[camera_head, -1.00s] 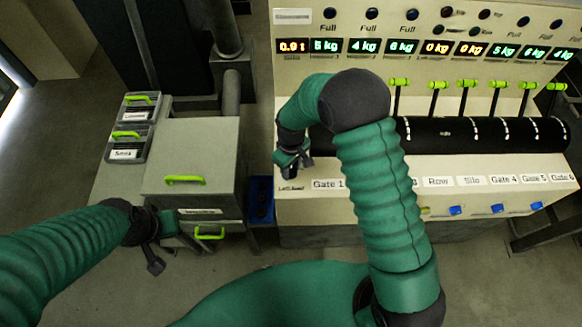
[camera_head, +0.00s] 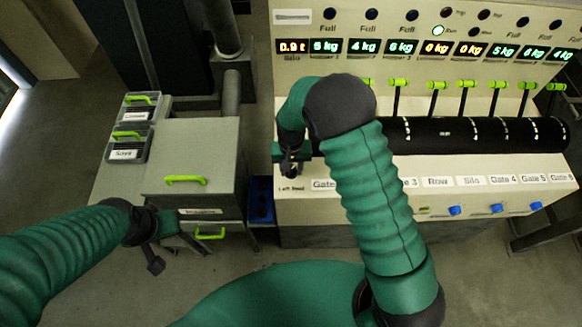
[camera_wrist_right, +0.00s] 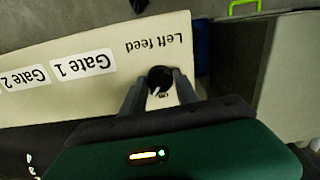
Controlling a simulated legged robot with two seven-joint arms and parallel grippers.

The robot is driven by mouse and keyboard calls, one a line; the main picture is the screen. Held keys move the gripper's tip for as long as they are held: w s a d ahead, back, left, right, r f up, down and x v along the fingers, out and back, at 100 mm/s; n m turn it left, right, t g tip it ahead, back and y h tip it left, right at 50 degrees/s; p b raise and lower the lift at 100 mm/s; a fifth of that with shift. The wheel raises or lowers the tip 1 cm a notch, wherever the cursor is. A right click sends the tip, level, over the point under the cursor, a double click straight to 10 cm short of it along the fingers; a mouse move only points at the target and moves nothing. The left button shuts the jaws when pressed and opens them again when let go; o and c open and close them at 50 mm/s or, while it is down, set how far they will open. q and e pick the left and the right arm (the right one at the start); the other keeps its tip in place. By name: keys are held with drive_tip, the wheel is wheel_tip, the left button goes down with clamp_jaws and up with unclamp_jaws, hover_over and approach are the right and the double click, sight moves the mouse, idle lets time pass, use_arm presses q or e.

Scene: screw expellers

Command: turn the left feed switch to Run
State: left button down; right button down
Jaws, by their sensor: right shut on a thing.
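The left feed switch is a small black round knob (camera_wrist_right: 159,78) with a white pointer mark, on the cream panel by the "Left feed" label (camera_wrist_right: 153,43) in the right wrist view. My right gripper (camera_wrist_right: 160,86) has its fingers on both sides of the knob, shut on it. In the head view my right gripper (camera_head: 290,165) is at the panel's left end and hides the knob. The lettering by the knob is too small to read. A lamp marked Run (camera_head: 438,30) glows on the upper panel. My left gripper (camera_head: 155,258) hangs low at left, holding nothing visible.
A grey cabinet (camera_head: 190,150) with green handles stands left of the panel, with a blue bin (camera_head: 261,205) between them. Green-tipped levers (camera_head: 437,86) and a black cylinder (camera_head: 470,133) lie right of my right arm. Open floor shows at the lower left.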

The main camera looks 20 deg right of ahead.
drive_tip(key=shift+w+r+m, duration=0.1)
drive_tip(key=shift+m, duration=0.75)
drive_tip(key=shift+w+r+m, duration=0.1)
drive_tip(key=shift+m, duration=0.75)
drive_tip(key=c, duration=1.2)
unclamp_jaws()
drive_tip(key=shift+c, duration=0.2)
drive_tip(key=o, duration=0.3)
drive_tip(key=shift+f, duration=0.15)
drive_tip(key=shift+s, duration=0.1)
wheel_tip(320, 180, up, 17)
drive_tip(key=b, duration=0.1)
